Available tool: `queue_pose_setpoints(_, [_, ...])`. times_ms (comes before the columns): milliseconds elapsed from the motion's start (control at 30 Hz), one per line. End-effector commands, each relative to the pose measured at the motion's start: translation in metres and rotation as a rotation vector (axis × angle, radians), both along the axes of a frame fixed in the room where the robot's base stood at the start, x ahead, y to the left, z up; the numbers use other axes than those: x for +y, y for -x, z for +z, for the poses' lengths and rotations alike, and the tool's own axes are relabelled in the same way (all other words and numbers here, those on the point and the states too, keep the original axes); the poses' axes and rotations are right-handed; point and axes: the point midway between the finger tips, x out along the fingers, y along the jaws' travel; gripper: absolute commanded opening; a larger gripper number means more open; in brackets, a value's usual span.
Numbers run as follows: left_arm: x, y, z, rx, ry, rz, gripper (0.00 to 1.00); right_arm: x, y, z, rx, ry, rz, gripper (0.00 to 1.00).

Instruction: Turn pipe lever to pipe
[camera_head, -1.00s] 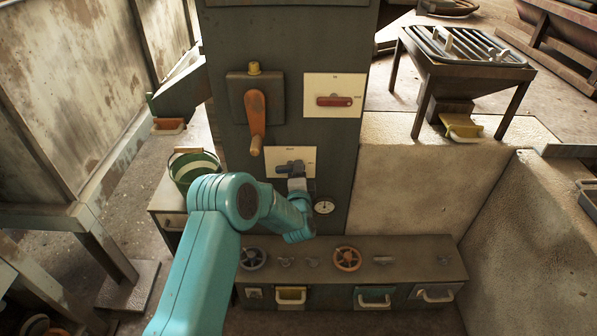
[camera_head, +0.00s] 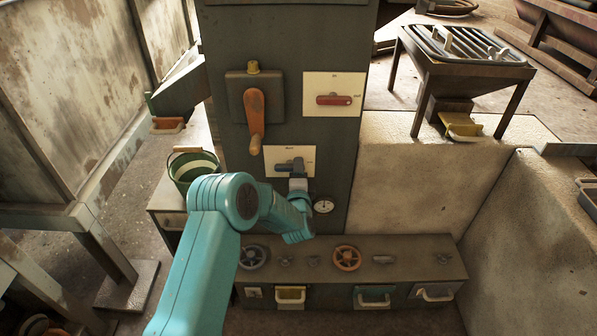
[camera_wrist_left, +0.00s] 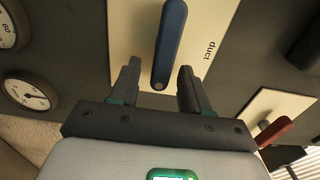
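The pipe lever (camera_head: 286,167) is a blue handle on a white plate (camera_head: 308,153) low on the dark cabinet. It lies roughly sideways in the head view. In the wrist view the blue lever (camera_wrist_left: 171,40) runs down from the top edge, and its rounded end reaches between the fingertips. The word "duct" shows on the plate beside it; I cannot read a "pipe" label. My left gripper (camera_head: 298,183) is at the lever's right end. In the wrist view the left gripper (camera_wrist_left: 160,70) is open, with gaps on both sides of the lever. My right gripper is out of view.
An orange lever (camera_head: 256,118) and a red switch (camera_head: 334,100) sit above on the cabinet. A gauge (camera_head: 323,205) is just below right. A low bench (camera_head: 400,250) with handwheels stands beneath. A green bucket (camera_head: 190,170) is at the left.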

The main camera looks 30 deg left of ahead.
Motion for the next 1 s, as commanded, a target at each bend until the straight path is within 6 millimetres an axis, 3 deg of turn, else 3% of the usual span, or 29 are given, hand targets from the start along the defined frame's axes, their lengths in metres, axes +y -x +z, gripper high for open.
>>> queue_pose_setpoints(233, [-0.001, 0.002, 0.001, 0.000, 0.000, 0.000, 0.47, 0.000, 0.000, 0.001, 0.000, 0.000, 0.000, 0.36])
queue_pose_setpoints(367, [-0.009, 0.013, 0.002, 0.001, 0.001, -0.001, 0.47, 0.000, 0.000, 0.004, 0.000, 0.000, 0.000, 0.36])
queue_pose_setpoints(800, [-0.067, 0.107, 0.001, 0.003, 0.001, -0.003, 0.47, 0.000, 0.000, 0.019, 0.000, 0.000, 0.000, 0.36])
queue_pose_setpoints(1000, [-0.082, 0.133, 0.000, 0.002, 0.000, -0.001, 0.47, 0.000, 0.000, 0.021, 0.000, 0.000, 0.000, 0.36])
